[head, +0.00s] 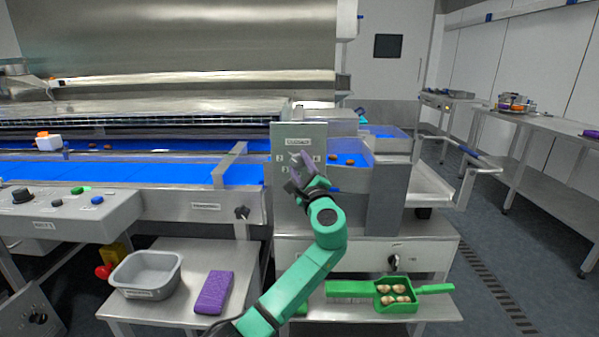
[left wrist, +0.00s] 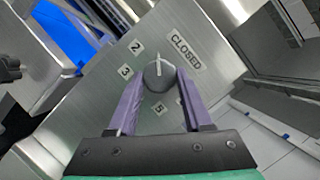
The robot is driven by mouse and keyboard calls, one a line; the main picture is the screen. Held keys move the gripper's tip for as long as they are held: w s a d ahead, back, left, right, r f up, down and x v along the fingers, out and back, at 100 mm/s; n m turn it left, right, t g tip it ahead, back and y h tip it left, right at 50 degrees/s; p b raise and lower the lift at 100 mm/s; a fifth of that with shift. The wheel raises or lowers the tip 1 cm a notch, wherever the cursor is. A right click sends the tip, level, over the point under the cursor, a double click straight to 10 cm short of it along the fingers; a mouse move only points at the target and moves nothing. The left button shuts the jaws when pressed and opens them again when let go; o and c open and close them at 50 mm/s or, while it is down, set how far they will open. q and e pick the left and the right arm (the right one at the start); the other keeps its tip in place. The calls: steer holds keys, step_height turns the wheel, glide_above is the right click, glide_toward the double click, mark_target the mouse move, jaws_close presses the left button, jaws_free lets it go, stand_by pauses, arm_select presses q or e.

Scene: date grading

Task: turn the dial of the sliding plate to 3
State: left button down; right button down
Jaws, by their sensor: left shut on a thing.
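The grey metal dial plate (head: 284,138) stands upright at the end of the blue belt in the head view. It carries a CLOSED label (left wrist: 186,50) and number labels, among them 2 (left wrist: 135,47), 3 (left wrist: 125,71) and 5 (left wrist: 158,108). The round grey dial (left wrist: 160,77) sits between the purple fingers of my left gripper (head: 303,162), which is shut on it. The dial's white mark points up in the left wrist view, between CLOSED and 2. The fingers partly cover a label at the lower right. My right gripper is not in view.
A control box (head: 60,217) with knobs and buttons is at the left. Below are a grey tub (head: 146,283), a purple block (head: 213,292) and a green scoop (head: 398,306) holding several brown pieces. A lower cabinet knob (head: 393,262) is to the right.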

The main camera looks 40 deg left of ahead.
arm_select(q)
steer(key=n+g, duration=0.1)
steer(key=n, duration=0.3)
steer(key=shift+d+g+h, duration=0.1)
steer(key=shift+g+h, duration=0.2)
steer(key=shift+g, duration=0.1)
steer(key=n, duration=0.3)
steer(key=shift+w+r+n+g+h, duration=0.1)
steer(key=shift+r+n+g+h, duration=0.15)
steer(key=shift+n+g+h, duration=0.15)
steer(key=n+h+p, duration=0.1)
steer(key=n, duration=0.3)
steer(key=shift+r+h+p, duration=0.2)
steer(key=shift+h+p, duration=0.2)
steer(key=n+h+p, duration=0.1)
steer(key=n, duration=0.2)
steer(key=shift+h, duration=0.4)
steer(key=shift+p, duration=0.3)
steer(key=shift+c, duration=1.6)
jaws_free()
